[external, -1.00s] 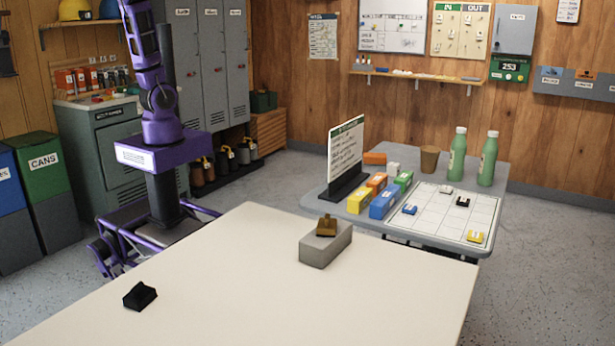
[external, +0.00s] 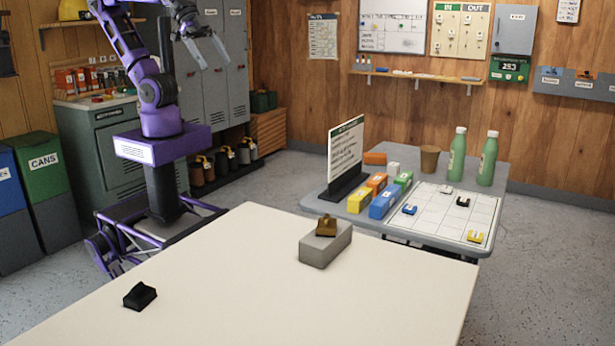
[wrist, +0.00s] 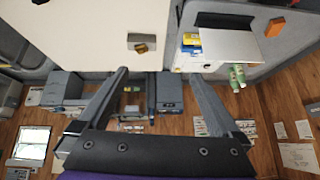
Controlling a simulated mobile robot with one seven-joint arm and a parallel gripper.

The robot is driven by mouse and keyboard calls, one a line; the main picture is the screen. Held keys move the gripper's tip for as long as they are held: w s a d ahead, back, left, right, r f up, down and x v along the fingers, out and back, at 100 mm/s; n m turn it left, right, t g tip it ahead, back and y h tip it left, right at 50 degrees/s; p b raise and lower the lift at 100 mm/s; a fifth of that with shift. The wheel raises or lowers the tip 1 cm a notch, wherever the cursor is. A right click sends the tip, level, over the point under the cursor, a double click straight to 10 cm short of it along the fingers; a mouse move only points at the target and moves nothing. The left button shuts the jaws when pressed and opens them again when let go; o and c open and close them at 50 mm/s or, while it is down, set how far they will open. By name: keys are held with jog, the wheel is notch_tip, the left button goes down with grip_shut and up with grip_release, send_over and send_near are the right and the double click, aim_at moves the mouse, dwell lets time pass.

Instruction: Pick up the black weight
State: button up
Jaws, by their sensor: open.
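The black weight (external: 140,296) is a small dark block with a raised top, lying on the pale table (external: 250,300) at its near left. In the wrist view a small dark shape (wrist: 40,2) at the top edge, on the pale surface, may be the same weight, mostly cut off. My gripper (external: 214,60) is raised high at the back, beyond the table and well away from the weight. Its two fingers are spread, with nothing between them, and they also show apart in the wrist view (wrist: 157,75).
A grey block (external: 325,247) with a brass-coloured weight (external: 326,227) on top stands near the table's far right. Behind it, a grey side table holds a sign (external: 344,155), coloured boxes, a cup (external: 429,159) and green bottles (external: 457,155). The pale table's middle is clear.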

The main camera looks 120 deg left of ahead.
jog(key=s+a+f+g, duration=0.1)
jog(key=s+a+f, duration=0.1)
jog(key=s+f, duration=0.2)
jog(key=shift+s+f+n+g+h, duration=0.3)
jog(key=shift+s+f, duration=0.05)
jog(key=shift+s, duration=0.5)
jog(key=shift+w, duration=0.1)
